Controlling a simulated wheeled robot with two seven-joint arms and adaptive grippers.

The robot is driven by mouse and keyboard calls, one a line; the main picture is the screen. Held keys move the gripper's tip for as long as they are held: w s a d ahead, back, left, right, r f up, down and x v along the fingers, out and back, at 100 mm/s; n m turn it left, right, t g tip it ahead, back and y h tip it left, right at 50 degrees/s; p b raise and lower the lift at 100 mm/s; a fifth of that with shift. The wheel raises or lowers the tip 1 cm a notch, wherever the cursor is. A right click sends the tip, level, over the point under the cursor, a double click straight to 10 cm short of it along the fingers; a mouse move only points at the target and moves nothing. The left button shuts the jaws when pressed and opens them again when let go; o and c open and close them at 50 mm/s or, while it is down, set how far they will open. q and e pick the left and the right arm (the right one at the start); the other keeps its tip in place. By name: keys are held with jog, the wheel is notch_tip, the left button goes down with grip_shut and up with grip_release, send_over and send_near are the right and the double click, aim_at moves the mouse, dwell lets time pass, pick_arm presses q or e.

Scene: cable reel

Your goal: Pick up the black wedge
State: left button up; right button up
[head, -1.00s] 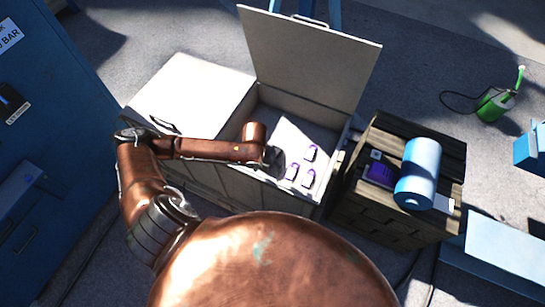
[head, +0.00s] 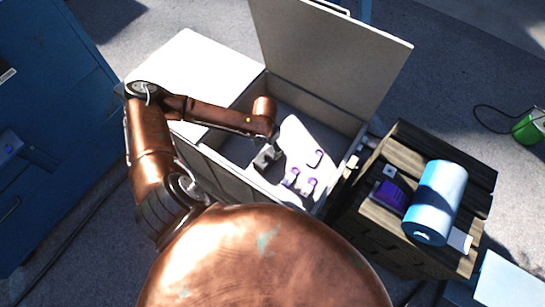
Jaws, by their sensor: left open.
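My left arm comes in from the left and reaches over the open side of the pale chest (head: 232,150). My left gripper (head: 268,158) is small and dark at the arm's end, inside the chest opening. It is open, beside several small purple-and-white pieces (head: 308,187). One piece (head: 315,160) shows a dark and purple outline on the bright sunlit floor of the chest. I cannot make out a black wedge for certain; the gripper and wrist may cover it. My right gripper is not in view.
The chest's raised lid (head: 335,55) stands behind the opening; its other lid (head: 190,80) is closed. A wooden crate (head: 400,250) to the right carries a blue roll (head: 438,200) and a purple item (head: 388,194). A blue cabinet (head: 50,100) stands at left.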

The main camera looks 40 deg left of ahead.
aim_at(267, 155)
pick_arm(q)
jog(key=shift+w+f, duration=0.2)
jog(key=shift+f, duration=0.8)
jog(key=shift+f+b, duration=0.35)
jog(key=shift+f, duration=0.1)
notch_tip(267, 155, down, 6)
jog(key=shift+a+r+b, duration=0.1)
jog(key=shift+r+b, duration=0.05)
jog(key=shift+b, duration=0.8)
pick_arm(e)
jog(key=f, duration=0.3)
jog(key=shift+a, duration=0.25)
pick_arm(q)
jog(key=shift+r, duration=0.1)
jog(key=shift+c, duration=0.2)
jog(key=c, duration=0.8)
grip_shut()
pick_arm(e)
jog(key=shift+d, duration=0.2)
